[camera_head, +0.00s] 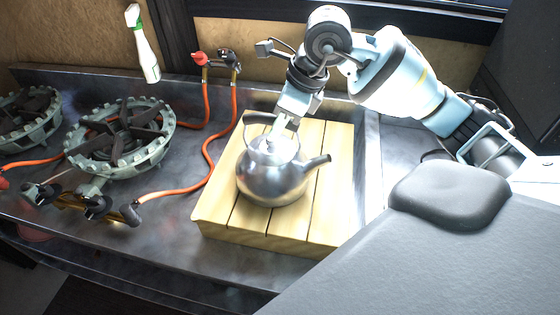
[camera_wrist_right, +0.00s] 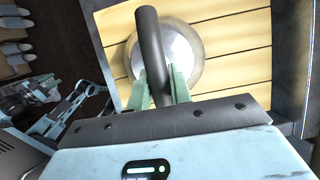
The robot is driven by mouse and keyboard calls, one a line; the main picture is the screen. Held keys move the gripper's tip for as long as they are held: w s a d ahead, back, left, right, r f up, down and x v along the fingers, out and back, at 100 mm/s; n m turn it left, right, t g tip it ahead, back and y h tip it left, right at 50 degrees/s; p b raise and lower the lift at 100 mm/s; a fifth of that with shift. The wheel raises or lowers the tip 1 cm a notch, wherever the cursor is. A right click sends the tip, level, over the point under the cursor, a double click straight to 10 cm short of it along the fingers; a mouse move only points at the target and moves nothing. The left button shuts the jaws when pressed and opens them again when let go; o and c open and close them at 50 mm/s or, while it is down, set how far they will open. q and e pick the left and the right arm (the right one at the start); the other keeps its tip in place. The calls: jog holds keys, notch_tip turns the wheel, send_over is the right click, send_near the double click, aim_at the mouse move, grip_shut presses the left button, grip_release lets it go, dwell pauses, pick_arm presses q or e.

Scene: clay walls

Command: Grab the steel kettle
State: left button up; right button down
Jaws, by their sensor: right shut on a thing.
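The steel kettle (camera_head: 272,178) stands upright on a slatted wooden board (camera_head: 222,212), its spout pointing right. My right gripper (camera_head: 288,122) comes down from above and is shut on the kettle's dark top handle (camera_head: 250,125). In the right wrist view the handle (camera_wrist_right: 149,45) passes between the two pale green fingers (camera_wrist_right: 158,88), with the round kettle body (camera_wrist_right: 185,52) below it.
Gas burners (camera_head: 118,142) with orange hoses (camera_head: 207,115) stand left of the board on the metal counter (camera_head: 165,235). A white and green bottle (camera_head: 144,48) is at the back wall. A grey padded surface (camera_head: 450,190) is at the right.

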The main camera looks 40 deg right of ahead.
dwell(0.8)
jog(key=shift+r, duration=0.15)
jog(key=shift+w+r, duration=0.1)
jog(key=shift+r, duration=1.6)
jog(key=s+a+r, duration=0.1)
jog(key=s+a, duration=0.1)
jog(key=a, duration=1.3)
jog(key=shift+s+a+r+b, duration=0.3)
jog(key=shift+a+b, duration=0.1)
jog(key=shift+s, duration=0.1)
